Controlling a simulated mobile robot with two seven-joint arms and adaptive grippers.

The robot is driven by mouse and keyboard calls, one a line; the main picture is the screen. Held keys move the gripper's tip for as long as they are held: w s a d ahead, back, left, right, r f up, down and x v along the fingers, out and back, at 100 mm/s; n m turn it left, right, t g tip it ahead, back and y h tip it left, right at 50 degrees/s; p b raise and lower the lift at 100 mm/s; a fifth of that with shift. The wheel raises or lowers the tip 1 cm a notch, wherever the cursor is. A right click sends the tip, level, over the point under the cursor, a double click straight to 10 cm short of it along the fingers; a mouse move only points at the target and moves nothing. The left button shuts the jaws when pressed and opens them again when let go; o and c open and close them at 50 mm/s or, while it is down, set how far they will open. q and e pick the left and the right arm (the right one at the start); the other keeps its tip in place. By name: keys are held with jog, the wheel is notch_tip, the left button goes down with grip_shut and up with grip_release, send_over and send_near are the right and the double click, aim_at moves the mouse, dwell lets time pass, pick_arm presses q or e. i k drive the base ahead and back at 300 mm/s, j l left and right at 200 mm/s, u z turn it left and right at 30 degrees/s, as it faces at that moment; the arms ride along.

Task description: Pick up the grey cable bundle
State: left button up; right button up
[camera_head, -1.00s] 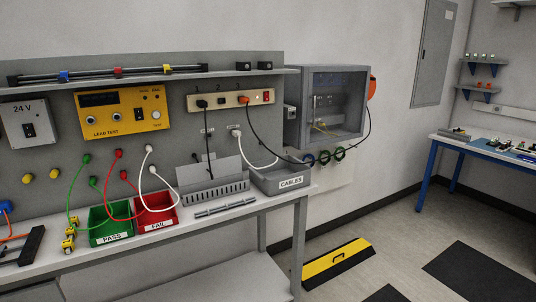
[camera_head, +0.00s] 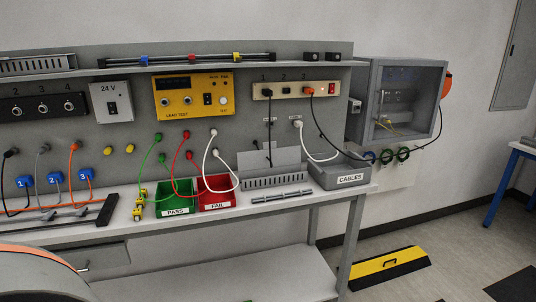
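I cannot make out a grey cable bundle for certain. A thin grey cable (camera_head: 40,166) hangs at the left of the bench, by the blue plug marked 2. A grey slotted bar (camera_head: 282,196) lies on the bench top in front of the grey slotted holder (camera_head: 274,183). The grey bin labelled CABLES (camera_head: 350,179) stands at the bench's right end; its contents are not clear. Dark blue and green coils (camera_head: 403,155) hang below the grey cabinet. Neither of my grippers is in view.
The bench (camera_head: 230,213) holds a green PASS bin (camera_head: 176,211) and a red FAIL bin (camera_head: 217,205). A yellow and black ramp (camera_head: 388,264) lies on the floor right of the bench. A large rounded grey shape with an orange edge fills the lower left corner; I cannot tell what it is.

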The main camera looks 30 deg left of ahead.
aim_at(283, 195)
jog(key=i+l+u, duration=0.1)
jog(key=i+u, duration=0.15)
jog(key=i, duration=0.15)
jog(key=i+l+u, duration=0.15)
jog(key=i+u, duration=0.15)
jog(key=i+l+u, duration=0.25)
jog(key=i, duration=0.25)
